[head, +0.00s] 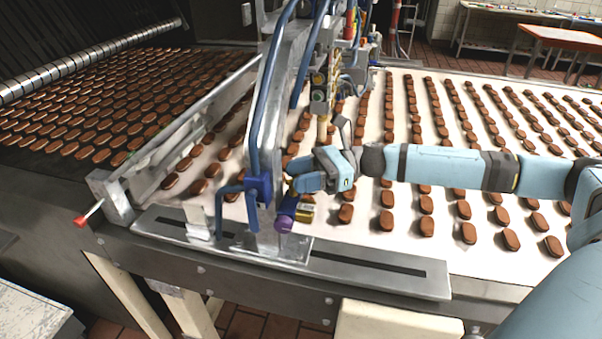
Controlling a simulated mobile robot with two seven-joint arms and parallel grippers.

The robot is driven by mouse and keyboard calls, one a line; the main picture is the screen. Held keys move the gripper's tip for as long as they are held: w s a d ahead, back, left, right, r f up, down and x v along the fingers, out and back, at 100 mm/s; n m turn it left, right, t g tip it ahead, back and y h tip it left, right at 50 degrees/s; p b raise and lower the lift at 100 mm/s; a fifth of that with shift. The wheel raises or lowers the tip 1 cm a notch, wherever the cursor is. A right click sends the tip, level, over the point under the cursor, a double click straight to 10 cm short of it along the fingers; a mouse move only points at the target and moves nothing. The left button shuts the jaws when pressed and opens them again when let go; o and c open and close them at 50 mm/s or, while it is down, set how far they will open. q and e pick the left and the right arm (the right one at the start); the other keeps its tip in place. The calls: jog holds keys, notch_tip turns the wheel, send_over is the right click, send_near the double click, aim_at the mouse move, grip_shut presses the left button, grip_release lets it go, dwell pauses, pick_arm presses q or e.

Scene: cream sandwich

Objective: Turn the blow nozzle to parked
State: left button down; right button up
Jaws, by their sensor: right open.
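A metal stand with blue air pipes (268,95) rises from a slotted plate at the near edge of the conveyor. At its foot sit a blue clamp (258,187), a short purple cylinder (287,212) and a small brass-coloured piece (305,213). The blow nozzle appears to be part of this group, but I cannot tell its exact setting. My right gripper (297,176), pale blue and grey, reaches in from the right. It is open, just above and beside the purple cylinder. I cannot tell whether it touches anything. My left gripper is out of view.
Rows of brown biscuits lie on the white belt (455,255) under and around my right arm. A guide rail with a red-tipped rod (82,221) stands at left. The slotted metal plate (400,285) runs along the front edge. An orange-topped table (565,37) stands far back.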

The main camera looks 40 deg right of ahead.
jog(key=shift+c, duration=0.4)
grip_shut()
pick_arm(q)
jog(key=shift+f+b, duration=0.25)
jog(key=shift+b, duration=0.05)
